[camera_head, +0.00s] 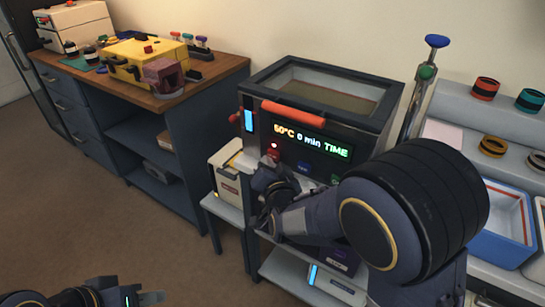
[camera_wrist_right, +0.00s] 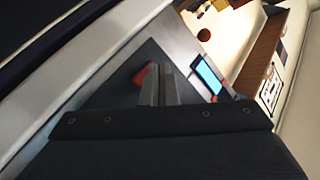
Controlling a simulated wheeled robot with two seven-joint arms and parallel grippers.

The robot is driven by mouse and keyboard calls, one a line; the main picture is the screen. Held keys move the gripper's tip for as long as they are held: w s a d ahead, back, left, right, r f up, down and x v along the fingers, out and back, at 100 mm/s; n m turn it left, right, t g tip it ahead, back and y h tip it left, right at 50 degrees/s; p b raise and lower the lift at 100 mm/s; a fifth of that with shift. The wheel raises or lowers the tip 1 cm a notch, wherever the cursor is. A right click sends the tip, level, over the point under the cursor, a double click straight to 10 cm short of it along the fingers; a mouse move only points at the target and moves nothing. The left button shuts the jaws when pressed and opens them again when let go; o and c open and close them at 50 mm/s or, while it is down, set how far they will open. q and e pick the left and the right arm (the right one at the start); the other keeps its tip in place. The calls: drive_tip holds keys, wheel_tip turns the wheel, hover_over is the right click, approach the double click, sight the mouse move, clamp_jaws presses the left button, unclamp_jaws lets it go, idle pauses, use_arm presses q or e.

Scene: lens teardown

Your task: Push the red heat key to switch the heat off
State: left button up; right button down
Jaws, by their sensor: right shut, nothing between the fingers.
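The red heat key (camera_head: 273,149) is on the dark front panel of the heated bath (camera_head: 292,133), below a display reading 60°C 0 min TIME. My right gripper (camera_head: 267,167) is just below the key. In the right wrist view, the right gripper's fingers (camera_wrist_right: 161,72) are together with nothing between them. A red part (camera_wrist_right: 141,75), likely the key, shows right beside the tips and is partly hidden by them. I cannot tell whether they touch. My left gripper (camera_head: 148,298) is at the bottom left, far from the bath; its jaw state is unclear.
A blue key (camera_head: 303,167) sits right of the red one on the panel. An orange handle bar (camera_head: 293,111) runs above the display. A wooden-topped bench (camera_head: 200,88) stands left, and a blue tray (camera_head: 500,238) stands right.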

drive_tip(key=shift+w+d, duration=0.1)
idle(0.5)
drive_tip(key=shift+w+d+b, duration=0.2)
drive_tip(key=shift+w+b, duration=0.05)
drive_tip(key=shift+b, duration=0.05)
drive_tip(key=shift+s+a, duration=0.25)
drive_tip(key=shift+s, duration=0.1)
drive_tip(key=shift+a, duration=0.1)
idle(0.3)
drive_tip(key=s+a, duration=0.1)
drive_tip(key=s, duration=0.1)
drive_tip(key=s+a, duration=0.2)
drive_tip(key=s, duration=0.1)
drive_tip(key=shift+a, duration=0.2)
